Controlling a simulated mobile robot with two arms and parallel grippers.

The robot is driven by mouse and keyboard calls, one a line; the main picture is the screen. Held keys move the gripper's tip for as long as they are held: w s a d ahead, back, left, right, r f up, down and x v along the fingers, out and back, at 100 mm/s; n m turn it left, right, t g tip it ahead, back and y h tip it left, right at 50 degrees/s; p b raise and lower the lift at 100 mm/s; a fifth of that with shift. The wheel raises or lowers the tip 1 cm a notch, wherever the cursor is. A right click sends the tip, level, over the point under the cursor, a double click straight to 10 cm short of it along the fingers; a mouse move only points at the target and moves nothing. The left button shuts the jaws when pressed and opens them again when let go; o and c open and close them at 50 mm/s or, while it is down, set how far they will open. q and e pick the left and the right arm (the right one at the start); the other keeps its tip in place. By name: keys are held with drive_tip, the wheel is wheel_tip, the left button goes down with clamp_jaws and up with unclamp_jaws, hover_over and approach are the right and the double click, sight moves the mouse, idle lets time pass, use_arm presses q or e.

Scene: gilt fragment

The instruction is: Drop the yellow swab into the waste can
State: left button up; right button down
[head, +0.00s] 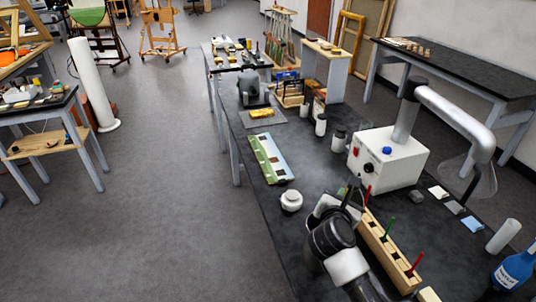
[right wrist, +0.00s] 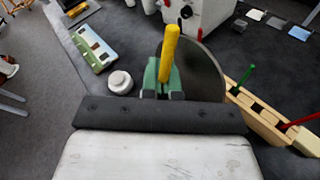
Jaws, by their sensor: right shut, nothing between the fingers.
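The yellow swab (right wrist: 169,52) stands upright in the right wrist view, directly in line with the green fingertips of my right gripper (right wrist: 164,77). The fingers are shut with nothing between them; what supports the swab is hidden. In the head view my right gripper (head: 346,196) is over the bench beside the wooden rack, and I cannot make out the swab there. A dark grey round shape (right wrist: 207,82) lies just beyond the fingers in the right wrist view; I cannot tell whether it is the waste can. My left gripper is not in view.
The wooden rack (head: 377,238) holds green and red swabs to the right. A white lidded jar (head: 291,200) stands left of the gripper. A white box with a thick arm (head: 392,160) and a blue bottle (head: 515,268) stand nearby.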

drive_tip(key=shift+f, duration=0.15)
drive_tip(key=c, duration=1.3)
unclamp_jaws()
drive_tip(key=shift+o, duration=0.2)
drive_tip(key=shift+a, duration=0.1)
drive_tip(key=shift+s+a, duration=0.15)
drive_tip(key=shift+s, duration=0.45)
drive_tip(key=b+v, duration=0.3)
drive_tip(key=v, duration=0.6)
drive_tip(key=shift+s+a+r, duration=0.15)
drive_tip(key=shift+s+r, duration=0.1)
drive_tip(key=shift+s, duration=0.05)
